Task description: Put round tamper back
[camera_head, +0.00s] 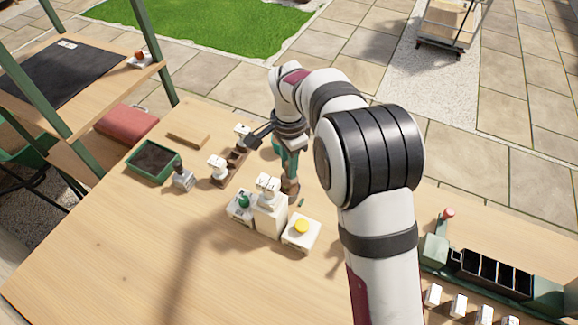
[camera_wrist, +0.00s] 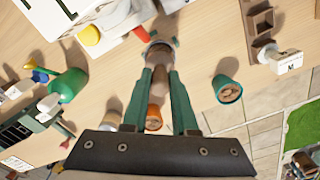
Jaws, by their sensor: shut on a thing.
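My gripper (camera_head: 290,160) points down over the wooden table in the head view. In the wrist view, its two green fingers (camera_wrist: 156,98) are closed around a brown wooden handle, the round tamper (camera_wrist: 158,72). The tamper's brown lower part (camera_head: 290,187) shows below the fingers in the head view, behind the white button boxes. I cannot tell whether it touches the table. A dark wooden rack with square openings (camera_head: 228,166) stands to the left of my gripper, with white labelled blocks near it. The rack also shows at the top right of the wrist view (camera_wrist: 261,22).
A green soil tray (camera_head: 152,160) and a grey tool (camera_head: 183,178) stand left. White boxes with a green button (camera_head: 243,202) and a yellow button (camera_head: 301,227) stand in front. In the wrist view, a teal pot (camera_wrist: 228,90) stands right of my fingers. The front table is clear.

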